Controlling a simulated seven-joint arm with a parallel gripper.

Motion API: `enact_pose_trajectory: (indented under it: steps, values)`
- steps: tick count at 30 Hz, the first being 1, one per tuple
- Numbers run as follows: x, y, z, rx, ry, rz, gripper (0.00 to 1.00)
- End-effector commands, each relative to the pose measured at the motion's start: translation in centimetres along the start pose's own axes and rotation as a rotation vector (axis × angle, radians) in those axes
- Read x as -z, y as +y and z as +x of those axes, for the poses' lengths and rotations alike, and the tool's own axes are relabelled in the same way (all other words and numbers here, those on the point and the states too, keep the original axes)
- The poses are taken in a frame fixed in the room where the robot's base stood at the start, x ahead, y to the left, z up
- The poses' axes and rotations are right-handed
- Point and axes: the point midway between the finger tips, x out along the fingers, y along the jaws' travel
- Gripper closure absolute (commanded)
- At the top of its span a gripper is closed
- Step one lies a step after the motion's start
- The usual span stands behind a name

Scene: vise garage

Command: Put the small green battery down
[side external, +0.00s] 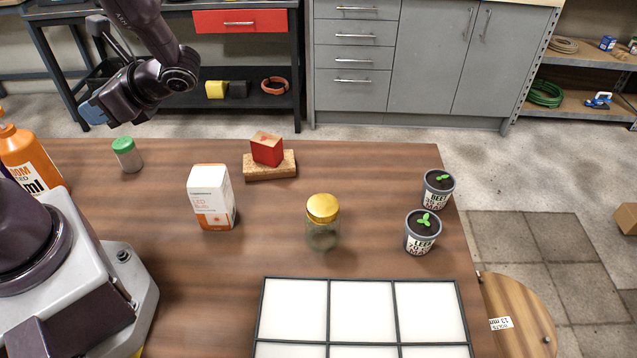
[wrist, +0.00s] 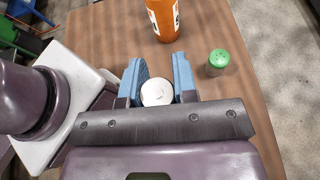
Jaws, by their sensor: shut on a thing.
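My gripper (side external: 93,112) is raised at the upper left in the side view, above and beyond the table's far edge in the picture. In the wrist view my gripper (wrist: 157,78) has its blue fingers on either side of a round, pale-ended thing, taken to be the small green battery (wrist: 157,92). Only its whitish end shows; its green side is hidden. The battery cannot be made out in the side view.
A green-lidded jar (side external: 126,155) and an orange bottle (side external: 30,155) stand on the wooden table (side external: 200,270) at the left. A bulb box (side external: 210,197), a red block on a sponge, a gold-lidded jar (side external: 322,222), seedling pots and a white-panelled grid (side external: 330,310) stand farther right.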

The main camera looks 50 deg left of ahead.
Motion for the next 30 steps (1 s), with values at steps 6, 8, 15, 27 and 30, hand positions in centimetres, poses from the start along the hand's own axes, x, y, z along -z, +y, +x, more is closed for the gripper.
enact_pose_trajectory:
  steps: [6,8,15,27,30]
  values:
    - [3.5,2.4,-2.1,-0.434,-0.003,-0.177,0.97]
    - [4.7,3.2,-3.2,-0.580,-0.001,-0.236,0.97]
    - [8.7,4.8,-9.9,-1.163,0.002,-0.475,0.97]
    - [10.1,2.0,-22.7,-1.918,0.005,-0.791,0.97]
    - [9.7,0.8,-24.7,-2.023,0.006,-0.836,0.97]
